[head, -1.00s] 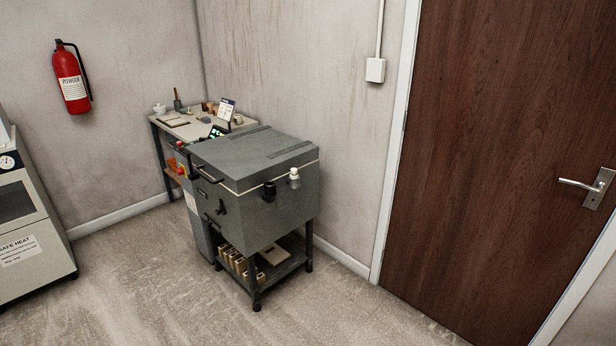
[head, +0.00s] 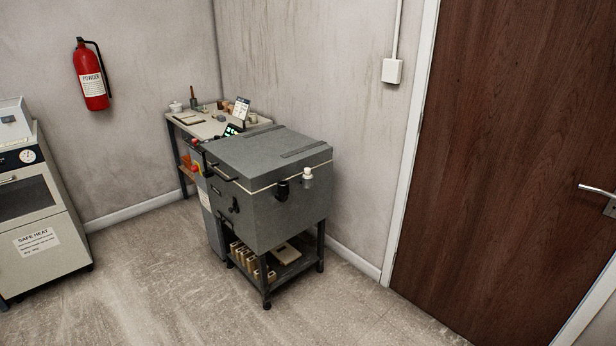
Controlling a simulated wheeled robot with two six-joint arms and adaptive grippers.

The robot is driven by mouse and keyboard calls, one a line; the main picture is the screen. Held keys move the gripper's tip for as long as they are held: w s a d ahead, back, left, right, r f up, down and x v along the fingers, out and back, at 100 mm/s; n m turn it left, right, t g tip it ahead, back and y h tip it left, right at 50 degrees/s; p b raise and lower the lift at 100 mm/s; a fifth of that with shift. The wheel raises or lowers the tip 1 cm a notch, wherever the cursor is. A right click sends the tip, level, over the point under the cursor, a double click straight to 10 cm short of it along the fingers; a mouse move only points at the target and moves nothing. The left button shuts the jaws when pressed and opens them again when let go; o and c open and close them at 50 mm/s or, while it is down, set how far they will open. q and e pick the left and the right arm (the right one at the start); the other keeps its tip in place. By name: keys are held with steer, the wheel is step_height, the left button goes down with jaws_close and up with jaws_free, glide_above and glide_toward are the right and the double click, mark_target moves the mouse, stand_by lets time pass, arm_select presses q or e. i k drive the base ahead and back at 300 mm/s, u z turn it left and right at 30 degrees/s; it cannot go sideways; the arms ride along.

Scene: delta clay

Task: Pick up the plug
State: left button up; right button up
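A grey box-shaped kiln (head: 275,214) with a closed lid stands on a dark stand against the wall, in the middle of the head view. On its right-hand face are a small black cylinder (head: 282,191) and a small white cylinder (head: 307,178), side by side near the lid seam. Either may be a plug, but they are too small to tell. Neither of my grippers is in view.
A worktable (head: 207,121) with small items stands behind the kiln. The kiln stand's lower shelf (head: 291,267) holds several pale blocks. A beige oven (head: 38,215) is at left, a brown door (head: 500,170) at right. The floor (head: 175,290) in front is clear.

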mark_target(307, 175)
steer(key=z, duration=0.35)
steer(key=i, duration=1)
steer(key=z, duration=0.3)
steer(key=i, duration=1.25)
steer(key=u, duration=0.2)
